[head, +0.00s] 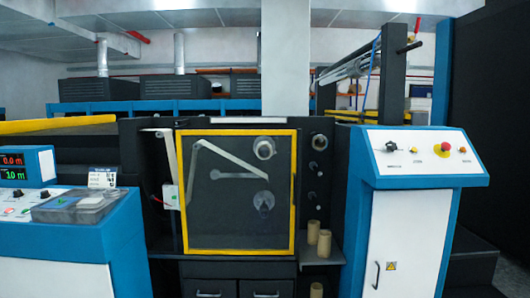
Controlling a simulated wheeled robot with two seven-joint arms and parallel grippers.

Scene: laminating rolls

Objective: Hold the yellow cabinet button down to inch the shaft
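The cabinet (412,235) stands at the right, white with blue edges and a sloped control panel (385,165) on top. A small yellow button (413,150) sits on that panel, between a dark knob (391,146) and a red mushroom button (445,146) on a yellow base. Whether the yellow button is pressed is too small to tell. Round roll ends (264,148) show behind a closed, yellow-framed clear guard (295,215) in the middle; which one is the shaft I cannot tell. Neither of my grippers is in view.
A blue and white console (65,240) with red and green displays (12,160) stands at the left. Tan cores (324,243) stand on a low shelf beside the guard. Dark steps (475,250) lie right of the cabinet. Nothing covers the cabinet panel.

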